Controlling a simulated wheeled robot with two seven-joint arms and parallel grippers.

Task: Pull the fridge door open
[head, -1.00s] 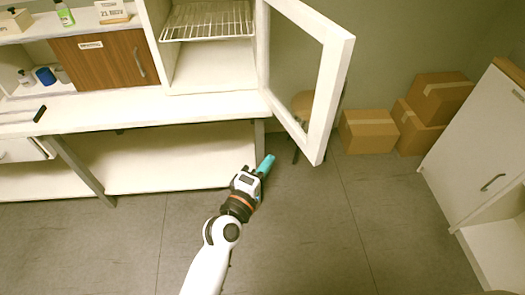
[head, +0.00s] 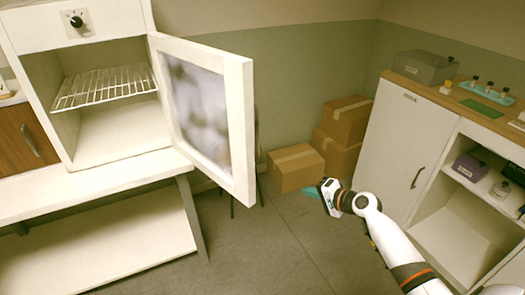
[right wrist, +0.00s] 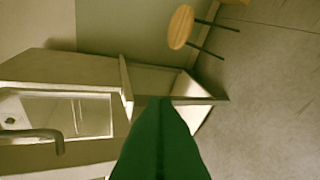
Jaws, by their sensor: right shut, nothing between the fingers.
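The fridge (head: 60,120) is a white cabinet with a dial, a wire shelf inside and an open front. Its door (head: 243,130), a white frame with a glass pane, stands swung wide open to the right. My right gripper (head: 324,190) is to the right of the door and apart from it, over the floor, with its teal fingers shut and empty. In the right wrist view the green fingers (right wrist: 160,145) show together at the bottom. My left gripper is not in view.
Cardboard boxes (head: 297,168) are stacked in the back corner. A white cabinet (head: 400,150) with bottles and boxes stands on the right. A wooden stool (right wrist: 181,27) shows in the right wrist view. The floor (head: 265,245) between bench and cabinet is clear.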

